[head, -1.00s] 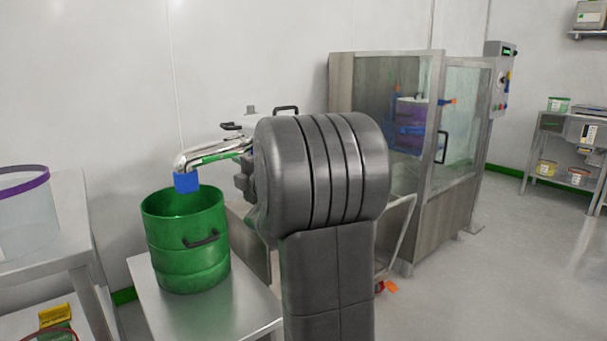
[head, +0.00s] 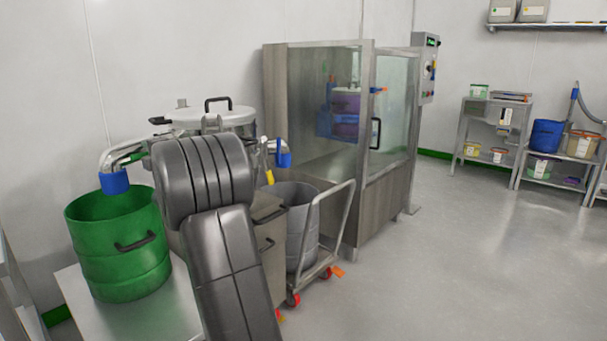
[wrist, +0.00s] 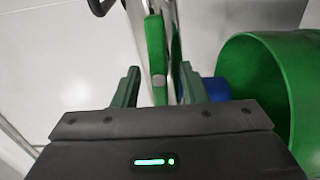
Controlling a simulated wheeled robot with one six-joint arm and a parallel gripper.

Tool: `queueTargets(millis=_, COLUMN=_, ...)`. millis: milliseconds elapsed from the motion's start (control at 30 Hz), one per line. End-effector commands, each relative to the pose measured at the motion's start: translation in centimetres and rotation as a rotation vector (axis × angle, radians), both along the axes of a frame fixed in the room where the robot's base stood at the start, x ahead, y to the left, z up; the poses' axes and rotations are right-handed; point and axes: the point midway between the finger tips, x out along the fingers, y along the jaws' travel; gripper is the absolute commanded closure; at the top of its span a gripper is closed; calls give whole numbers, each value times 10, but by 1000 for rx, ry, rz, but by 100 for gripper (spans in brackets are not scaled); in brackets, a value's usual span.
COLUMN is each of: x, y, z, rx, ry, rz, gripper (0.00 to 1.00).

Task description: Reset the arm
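My gripper (wrist: 160,84) shows in the wrist view with its two dark green fingers apart. A green lever (wrist: 157,52) on a shiny metal pipe stands between and beyond the fingertips, with a gap on either side. In the head view my dark arm hides the gripper. The bent metal pipe (head: 112,156) there ends in a blue outlet (head: 114,182) over an open green drum (head: 125,265). The drum's green wall (wrist: 255,80) fills the right of the wrist view.
The drum stands on a steel table (head: 185,318). A lidded vessel (head: 212,115) is behind my arm. A grey bin (head: 295,215) on a trolley with a metal handle (head: 318,235) and a glazed cabinet (head: 330,160) stand to the right. The floor at right is clear.

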Motion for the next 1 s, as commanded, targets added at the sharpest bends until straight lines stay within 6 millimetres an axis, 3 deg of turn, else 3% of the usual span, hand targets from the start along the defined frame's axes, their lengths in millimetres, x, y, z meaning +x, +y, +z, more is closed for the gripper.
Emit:
queueTargets(millis=567, x=0, y=0, z=0, rx=1, ry=2, rz=0, gripper=61)
queueTargets(millis=1000, x=-44, y=-51, z=3, rx=0, ry=0, rz=0, gripper=61)
